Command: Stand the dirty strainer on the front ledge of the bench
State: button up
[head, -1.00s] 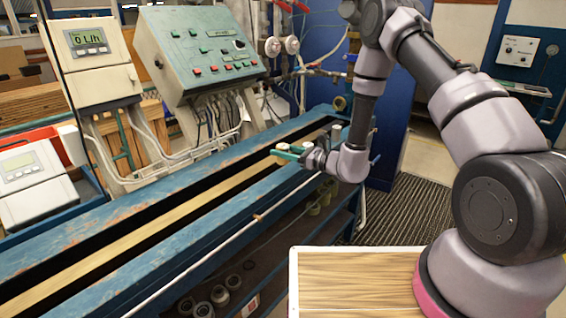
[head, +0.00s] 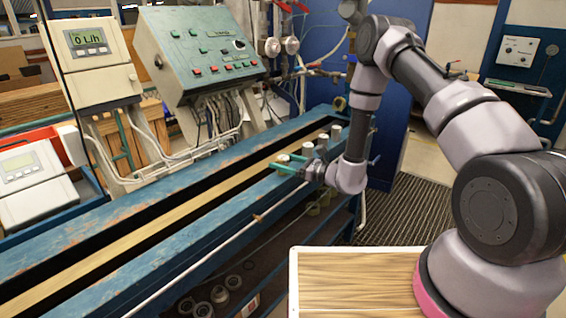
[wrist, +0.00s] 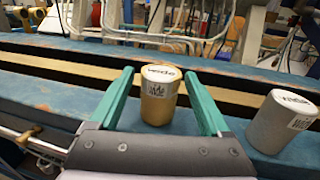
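A brass-coloured cylinder with a pale lid (wrist: 158,100) stands upright on the blue front ledge (wrist: 60,93) of the bench. Its lid also shows in the head view (head: 283,158). A grey cylinder (wrist: 280,125) stands to its right, outside my fingers. The lettering on both is too small and turned to read surely, so I cannot tell from it which is the dirty strainer. My gripper (wrist: 158,74) is open. Its two green fingers lie on either side of the brass-coloured cylinder, with a visible gap on both sides. In the head view my gripper (head: 280,163) is low over the ledge.
More cylinders, among them one at the far end (head: 336,132), stand on the ledge just right of my gripper. A dark slot with a wooden strip (head: 150,232) runs behind the ledge. Pipe fittings (head: 219,294) lie on a shelf below. The near left ledge is clear.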

jog(key=shift+r, duration=0.1)
jog(key=shift+s+d, duration=0.15)
jog(key=shift+d, duration=0.15)
jog(key=v, duration=1.1)
jog(key=s+r+n+g+h, duration=0.1)
jog(key=s+r+n+g, duration=0.5)
jog(key=r, duration=0.5)
jog(key=s+r+n+g+h, duration=0.2)
jog(key=s+r+n+g, duration=0.4)
jog(key=r, duration=0.5)
jog(key=s+d+r+n+t+h, duration=0.3)
jog(key=s+d+r+t+h, duration=0.2)
jog(key=d+r, duration=0.3)
jog(key=s+d+r+n+t+h, duration=0.4)
jog(key=d+r+t+h, duration=0.2)
jog(key=d+r, duration=0.2)
jog(key=shift+s+d, duration=0.4)
jog(key=shift+d, duration=0.05)
